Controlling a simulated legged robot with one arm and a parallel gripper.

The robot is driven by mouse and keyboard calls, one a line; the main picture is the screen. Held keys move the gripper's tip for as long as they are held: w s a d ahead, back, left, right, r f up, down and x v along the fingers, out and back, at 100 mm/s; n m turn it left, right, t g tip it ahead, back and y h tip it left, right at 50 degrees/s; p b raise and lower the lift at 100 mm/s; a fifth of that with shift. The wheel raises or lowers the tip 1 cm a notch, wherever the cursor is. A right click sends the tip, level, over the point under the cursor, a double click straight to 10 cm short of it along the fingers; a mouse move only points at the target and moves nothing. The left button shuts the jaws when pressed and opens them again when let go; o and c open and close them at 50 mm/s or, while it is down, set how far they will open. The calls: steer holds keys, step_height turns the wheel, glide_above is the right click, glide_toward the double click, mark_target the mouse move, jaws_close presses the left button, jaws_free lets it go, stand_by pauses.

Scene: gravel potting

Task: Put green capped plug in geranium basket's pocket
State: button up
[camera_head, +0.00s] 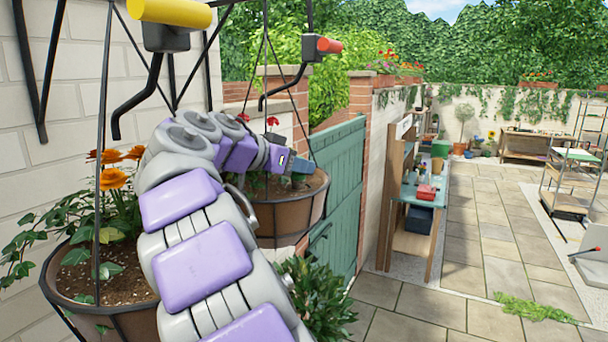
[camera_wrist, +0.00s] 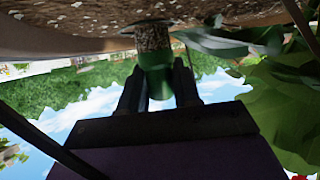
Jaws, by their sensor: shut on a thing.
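The basket with red geranium flowers (camera_head: 272,121) hangs in the middle left of the head view. Its brown wall (camera_head: 285,213) and dark rim show behind my arm. My gripper (camera_head: 297,165) is over this basket. In the wrist view, my gripper (camera_wrist: 158,76) is shut on the green capped plug (camera_wrist: 156,82). The plug's speckled soil body (camera_wrist: 152,38) points away from the jaws, toward the soil (camera_wrist: 75,14) along the picture's top. A leaf (camera_wrist: 230,42) is close beside it. I cannot tell whether the plug's tip touches soil or sits in a pocket.
A nearer basket (camera_head: 120,318) with orange flowers (camera_head: 114,178) hangs at left, close to my arm. Hanging rods and brackets (camera_head: 290,88) surround both baskets. A green gate (camera_head: 338,190) and workbench (camera_head: 425,205) stand to the right. The paving beyond is largely open.

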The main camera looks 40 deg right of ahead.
mark_target(293, 176)
steer(key=shift+a+f, duration=0.35)
steer(key=shift+a, duration=0.25)
steer(key=shift+a+f, duration=0.3)
steer(key=shift+a, duration=0.3)
jaws_close()
steer(key=x, duration=0.2)
steer(key=shift+s+d+f, duration=0.15)
steer(key=shift+d+f, duration=0.15)
steer(key=shift+f, duration=0.05)
steer(key=shift+d, duration=0.3)
steer(key=o, duration=0.7)
jaws_free()
steer(key=shift+f, duration=0.15)
steer(key=shift+c, duration=0.2)
steer(key=o, duration=0.4)
steer(key=shift+a, duration=0.1)
steer(key=shift+c, duration=0.2)
steer(key=shift+a, duration=0.1)
steer(key=b+v, duration=0.1)
steer(key=v, duration=1.1)
steer(key=shift+a+r+b, duration=0.15)
steer(key=shift+r+b, duration=0.05)
steer(key=shift+b, duration=0.15)
